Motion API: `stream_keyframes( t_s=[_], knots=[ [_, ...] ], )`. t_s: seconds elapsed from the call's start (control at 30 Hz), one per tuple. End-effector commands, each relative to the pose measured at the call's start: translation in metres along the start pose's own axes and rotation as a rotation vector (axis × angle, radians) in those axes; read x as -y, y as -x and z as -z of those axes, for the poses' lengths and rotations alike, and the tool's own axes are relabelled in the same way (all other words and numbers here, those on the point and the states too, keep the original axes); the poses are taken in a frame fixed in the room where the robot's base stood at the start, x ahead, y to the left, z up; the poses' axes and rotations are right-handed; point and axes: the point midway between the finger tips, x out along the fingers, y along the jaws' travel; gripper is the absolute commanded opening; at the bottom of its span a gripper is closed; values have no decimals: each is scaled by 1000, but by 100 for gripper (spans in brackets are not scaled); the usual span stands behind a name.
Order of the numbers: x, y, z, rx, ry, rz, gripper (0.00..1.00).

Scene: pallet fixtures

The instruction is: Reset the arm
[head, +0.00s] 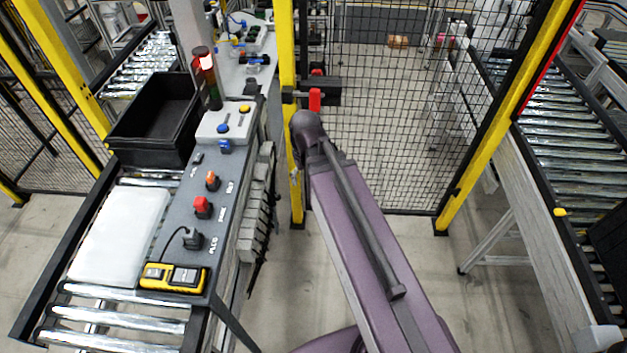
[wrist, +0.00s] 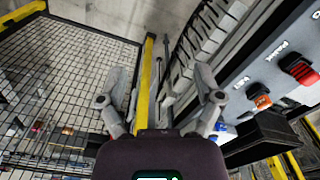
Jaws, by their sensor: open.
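My gripper (wrist: 160,82) shows in the wrist view with its two grey fingers spread apart and nothing between them. Beyond them are the floor and a yellow fence post (wrist: 146,85). In the head view my purple arm reaches up from the bottom centre, to the right of the control panel (head: 222,175); the gripper's fingers cannot be made out there. In the wrist view the panel, with a red switch (wrist: 299,68) and an orange switch (wrist: 259,96), lies to the right of the fingers, apart from them.
A black bin (head: 150,145) and a white slab (head: 118,235) rest on the left roller conveyor. A yellow-black device (head: 173,277) lies on the panel's near end. A mesh fence (head: 395,110) stands behind my arm. Another roller conveyor (head: 570,150) is at right, with open floor before it.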

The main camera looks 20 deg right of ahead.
Motion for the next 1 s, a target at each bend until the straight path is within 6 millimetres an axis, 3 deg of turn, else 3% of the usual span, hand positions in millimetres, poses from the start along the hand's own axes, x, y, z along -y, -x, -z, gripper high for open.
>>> stream_keyframes(
  t_s=[0.03,0.13,0.63,0.77,1.0],
  knots=[
    [-6,0,-12,0,-37,0,84],
    [-11,0,-20,0,-81,0,84],
    [-13,-4,-21,0,-95,0,84],
    [-13,-15,-21,0,-94,0,84],
    [-13,-52,-21,0,-94,0,84]
  ],
)
